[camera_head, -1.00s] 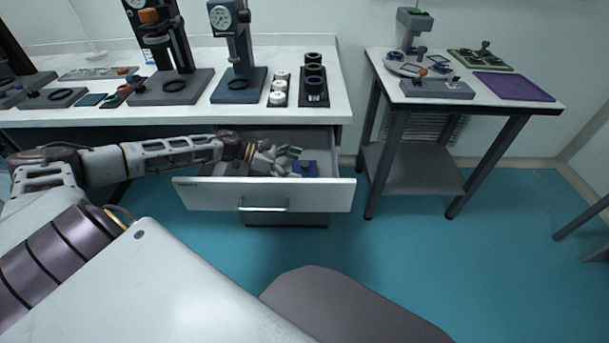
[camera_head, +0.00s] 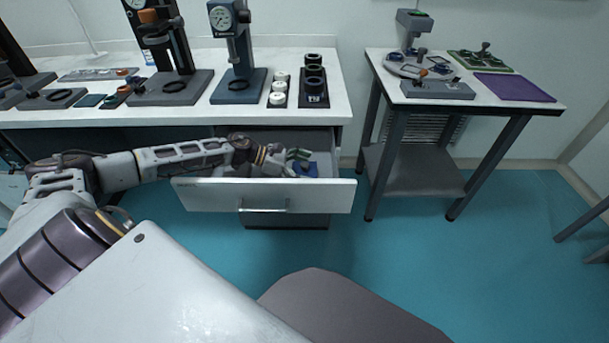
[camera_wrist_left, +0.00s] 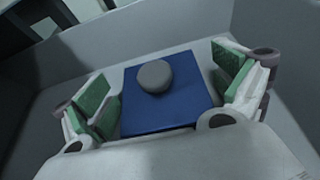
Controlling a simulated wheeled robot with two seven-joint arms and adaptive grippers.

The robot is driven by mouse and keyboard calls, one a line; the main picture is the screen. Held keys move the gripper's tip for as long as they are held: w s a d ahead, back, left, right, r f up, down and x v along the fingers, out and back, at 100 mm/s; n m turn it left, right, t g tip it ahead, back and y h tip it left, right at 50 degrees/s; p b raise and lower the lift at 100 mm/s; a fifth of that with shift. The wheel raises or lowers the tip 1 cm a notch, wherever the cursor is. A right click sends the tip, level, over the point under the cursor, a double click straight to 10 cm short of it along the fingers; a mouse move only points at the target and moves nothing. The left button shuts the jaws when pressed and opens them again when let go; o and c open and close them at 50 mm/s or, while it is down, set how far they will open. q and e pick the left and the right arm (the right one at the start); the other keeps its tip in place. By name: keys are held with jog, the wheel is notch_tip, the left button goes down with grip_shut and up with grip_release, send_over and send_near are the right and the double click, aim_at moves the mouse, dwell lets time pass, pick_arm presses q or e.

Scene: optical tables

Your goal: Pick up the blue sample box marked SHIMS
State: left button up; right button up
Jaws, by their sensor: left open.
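The blue sample box (camera_head: 308,170) lies inside the open drawer, near its right side. In the left wrist view the blue box (camera_wrist_left: 185,112) has a round grey knob on top; no SHIMS marking is readable. My left gripper (camera_head: 299,160) reaches into the drawer at the box. In the left wrist view its green-padded fingers (camera_wrist_left: 165,92) are open, one on each side of the box. The left pad appears close to the box edge; I cannot tell whether it touches. My right gripper is not in view.
The open drawer (camera_head: 315,196) has raised walls around the gripper, under the white bench (camera_head: 330,98). Dial gauge stands (camera_head: 238,85) and white and black rings stand on the bench. A side table (camera_head: 480,98) with a purple mat stands to the right. Blue floor between is clear.

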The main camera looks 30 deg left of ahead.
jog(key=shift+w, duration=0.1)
pick_arm(q)
jog(key=c, duration=1.3)
jog(key=shift+o, duration=0.2)
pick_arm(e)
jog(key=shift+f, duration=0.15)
pick_arm(q)
jog(key=shift+r, duration=0.2)
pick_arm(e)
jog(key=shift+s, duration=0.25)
pick_arm(q)
jog(key=shift+r, duration=0.6)
notch_tip(320, 180, up, 7)
jog(key=shift+f+p, duration=0.1)
jog(key=shift+p, duration=0.8)
jog(key=shift+r, duration=0.85)
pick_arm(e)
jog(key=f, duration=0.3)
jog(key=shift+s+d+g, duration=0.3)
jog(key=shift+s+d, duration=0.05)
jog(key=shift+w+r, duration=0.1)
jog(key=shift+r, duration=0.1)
